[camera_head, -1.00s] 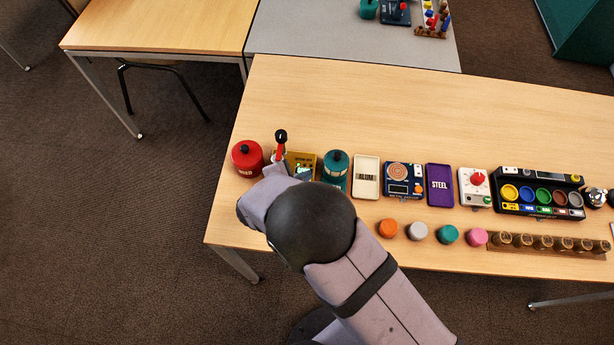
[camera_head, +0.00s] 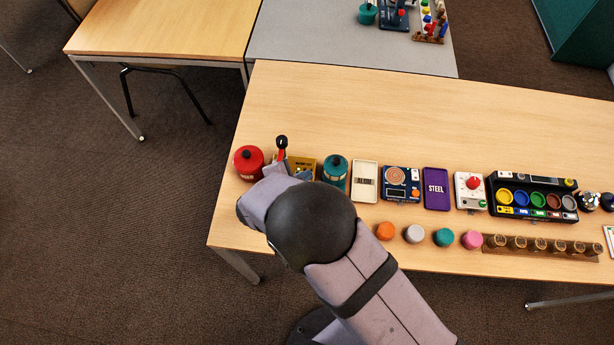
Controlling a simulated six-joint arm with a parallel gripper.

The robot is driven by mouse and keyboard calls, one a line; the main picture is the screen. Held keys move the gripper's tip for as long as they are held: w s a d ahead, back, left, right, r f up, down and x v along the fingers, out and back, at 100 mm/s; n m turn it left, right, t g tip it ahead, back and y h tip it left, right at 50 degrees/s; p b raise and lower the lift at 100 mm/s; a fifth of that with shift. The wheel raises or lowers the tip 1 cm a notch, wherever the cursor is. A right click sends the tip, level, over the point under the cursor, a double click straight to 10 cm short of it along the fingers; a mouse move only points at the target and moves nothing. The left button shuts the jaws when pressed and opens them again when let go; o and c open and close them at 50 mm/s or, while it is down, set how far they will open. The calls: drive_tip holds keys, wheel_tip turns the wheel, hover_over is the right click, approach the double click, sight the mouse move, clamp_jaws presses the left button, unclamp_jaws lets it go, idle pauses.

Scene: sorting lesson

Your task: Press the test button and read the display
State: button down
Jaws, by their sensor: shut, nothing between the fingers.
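A yellow device (camera_head: 309,161) stands near the left end of the wooden table, partly covered by my wrist. A red lever with a black knob (camera_head: 282,142) stands upright at its left. A dark blue device (camera_head: 388,192) farther right has a round copper-coloured disc, a small display (camera_head: 398,193) and an orange round part (camera_head: 416,193). The display's text is too small to read, and I cannot tell which device bears the test button. My wrist ends just in front of the yellow device. My gripper's fingers are hidden behind my arm, so I cannot see any contact.
A red pot (camera_head: 248,162) and a teal pot (camera_head: 335,170) flank the yellow device. A purple STEEL box (camera_head: 436,188), a white device with a red knob (camera_head: 472,190) and a black tray (camera_head: 533,183) stand rightward. Several coloured pucks lie in front. The table's back is clear.

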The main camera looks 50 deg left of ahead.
wheel_tip(320, 180, up, 4)
drive_tip(key=p, duration=0.2)
drive_tip(key=shift+f+p, duration=0.2)
drive_tip(key=shift+p, duration=0.2)
drive_tip(key=shift+w, duration=0.1)
idle(0.3)
